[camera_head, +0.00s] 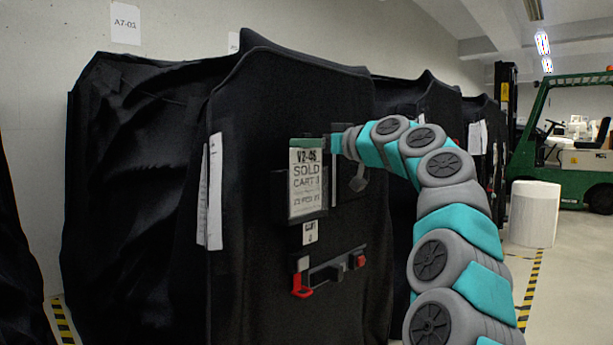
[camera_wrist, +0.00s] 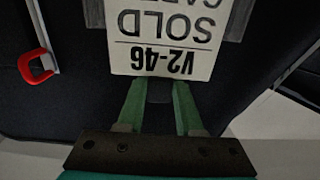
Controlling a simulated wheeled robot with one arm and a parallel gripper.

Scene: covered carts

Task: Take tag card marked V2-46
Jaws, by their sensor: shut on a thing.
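The white tag card marked V2-46 (camera_head: 306,185) is upright on the front of the black covered cart, in a dark holder. It also reads SOLD and CART, with smaller text below. In the wrist view the card (camera_wrist: 165,30) appears upside down, with V2-46 plain at its near edge. My gripper (camera_head: 318,143) is at the card's top edge. In the wrist view the green fingers of my gripper (camera_wrist: 160,84) meet that edge and are shut on the card. The exact contact at the fingertips is partly hidden.
The black covered cart (camera_head: 255,270) fills the middle. Below the card are a small white label (camera_head: 310,232) and a latch with a red hook (camera_head: 301,287). White sheets (camera_head: 211,190) hang at its left edge. A forklift (camera_head: 570,150) and white roll (camera_head: 534,213) stand right.

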